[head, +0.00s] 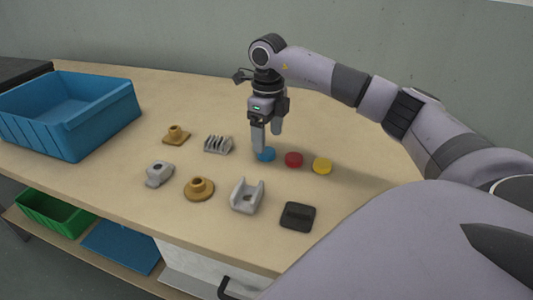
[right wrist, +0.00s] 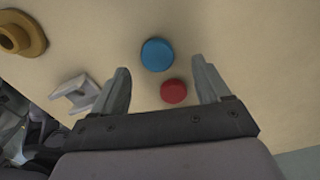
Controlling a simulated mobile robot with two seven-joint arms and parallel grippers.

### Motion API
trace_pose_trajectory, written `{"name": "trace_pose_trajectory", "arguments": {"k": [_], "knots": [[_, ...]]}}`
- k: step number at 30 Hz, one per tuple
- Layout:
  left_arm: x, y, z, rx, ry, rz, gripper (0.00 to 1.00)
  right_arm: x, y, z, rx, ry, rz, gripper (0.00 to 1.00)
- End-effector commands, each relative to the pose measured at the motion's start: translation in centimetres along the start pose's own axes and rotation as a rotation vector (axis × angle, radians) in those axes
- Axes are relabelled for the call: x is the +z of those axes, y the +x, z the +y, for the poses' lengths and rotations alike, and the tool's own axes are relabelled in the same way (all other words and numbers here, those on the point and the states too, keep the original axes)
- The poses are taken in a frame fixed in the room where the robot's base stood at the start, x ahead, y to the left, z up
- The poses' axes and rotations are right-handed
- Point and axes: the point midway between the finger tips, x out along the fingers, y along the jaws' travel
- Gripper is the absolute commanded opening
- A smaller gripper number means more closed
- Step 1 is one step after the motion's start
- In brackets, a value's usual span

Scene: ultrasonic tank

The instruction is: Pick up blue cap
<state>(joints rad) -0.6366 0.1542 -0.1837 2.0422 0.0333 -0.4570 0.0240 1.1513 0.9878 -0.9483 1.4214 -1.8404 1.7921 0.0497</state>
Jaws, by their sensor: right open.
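The blue cap (head: 266,155) is a small round disc lying flat on the wooden table, left of the red cap in the head view. My right gripper (head: 267,140) points down just over it, and one finger hides part of it. In the right wrist view the blue cap (right wrist: 157,55) shows whole, ahead of the fingertips and roughly between their lines. My right gripper (right wrist: 163,77) is open and holds nothing. My left gripper is not in view.
A red cap (head: 293,160) and a yellow cap (head: 322,166) lie right of the blue cap. The red cap also shows between the fingers in the right wrist view (right wrist: 173,91). Grey and brass parts and a black piece (head: 297,216) lie nearer. A blue bin (head: 108,120) stands left.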

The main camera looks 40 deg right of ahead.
Motion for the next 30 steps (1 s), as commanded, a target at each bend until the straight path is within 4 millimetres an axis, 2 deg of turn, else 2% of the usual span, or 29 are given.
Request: {"name": "trace_pose_trajectory", "arguments": {"k": [3,6,15,16,21,30], "knots": [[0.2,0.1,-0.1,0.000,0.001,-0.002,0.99,-0.1,2.1,0.5,0.000,0.000,0.004,0.76],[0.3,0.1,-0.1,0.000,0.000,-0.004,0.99,-0.1,3.2,0.4,-0.001,0.000,0.003,0.76],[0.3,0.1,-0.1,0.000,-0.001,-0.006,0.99,-0.1,3.7,0.4,0.000,0.000,0.001,0.76],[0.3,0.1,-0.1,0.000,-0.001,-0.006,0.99,-0.1,3.7,0.4,0.000,0.000,0.001,0.70],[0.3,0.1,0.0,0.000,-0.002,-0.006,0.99,-0.1,3.7,0.4,0.000,0.000,0.001,0.17],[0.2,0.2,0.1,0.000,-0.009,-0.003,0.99,0.0,3.7,0.4,0.000,0.000,0.000,0.17]]}}
